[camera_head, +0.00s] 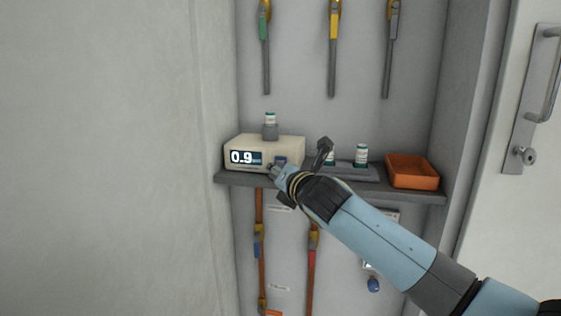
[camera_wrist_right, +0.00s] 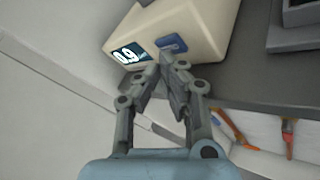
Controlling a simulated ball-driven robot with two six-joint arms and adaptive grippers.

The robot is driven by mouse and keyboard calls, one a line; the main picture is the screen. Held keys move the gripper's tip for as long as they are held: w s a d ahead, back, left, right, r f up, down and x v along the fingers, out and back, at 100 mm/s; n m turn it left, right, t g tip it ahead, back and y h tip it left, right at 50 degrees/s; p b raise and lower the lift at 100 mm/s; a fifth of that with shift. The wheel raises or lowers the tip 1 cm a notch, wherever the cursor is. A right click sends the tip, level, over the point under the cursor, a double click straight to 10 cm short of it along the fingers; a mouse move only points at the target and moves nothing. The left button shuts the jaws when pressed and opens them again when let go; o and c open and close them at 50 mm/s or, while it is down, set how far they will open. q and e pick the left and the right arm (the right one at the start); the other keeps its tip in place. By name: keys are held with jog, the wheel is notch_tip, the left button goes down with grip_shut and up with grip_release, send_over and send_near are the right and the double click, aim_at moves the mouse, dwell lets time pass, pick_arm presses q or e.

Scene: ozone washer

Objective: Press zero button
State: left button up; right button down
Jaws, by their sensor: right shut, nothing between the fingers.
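A cream box-shaped meter (camera_head: 290,146) stands on the grey shelf, with a dark display (camera_head: 246,158) reading 0.9. A blue button (camera_head: 281,161) is on its front, right of the display. In the right wrist view the meter (camera_wrist_right: 190,25) shows its display (camera_wrist_right: 131,54) and the blue button (camera_wrist_right: 172,44). My right gripper (camera_head: 275,170) is in front of the meter, just below the button. In the right wrist view its fingertips (camera_wrist_right: 165,65) are shut and empty, close under the button; whether they touch the meter cannot be told. My left gripper is not in view.
A small vial (camera_head: 270,119) sits on top of the meter. Another vial (camera_head: 361,155) stands in a dark rack right of it. An orange tray (camera_head: 412,172) is at the shelf's (camera_head: 430,197) right end. Handled valves and pipes are above and below. A wall is at the left.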

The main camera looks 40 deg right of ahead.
jog(key=shift+w+d, duration=0.25)
jog(key=shift+d, duration=0.05)
dwell(0.5)
jog(key=shift+a, duration=0.1)
jog(key=shift+s+a+p, duration=0.5)
jog(key=shift+a+p, duration=0.05)
jog(key=shift+p, duration=0.05)
jog(key=s+a+p, duration=0.1)
jog(key=s+a, duration=0.2)
jog(key=shift+s+a+p, duration=0.15)
jog(key=shift+a+p, duration=0.15)
jog(key=shift+a, duration=0.1)
jog(key=shift+f, duration=0.1)
dwell(0.9)
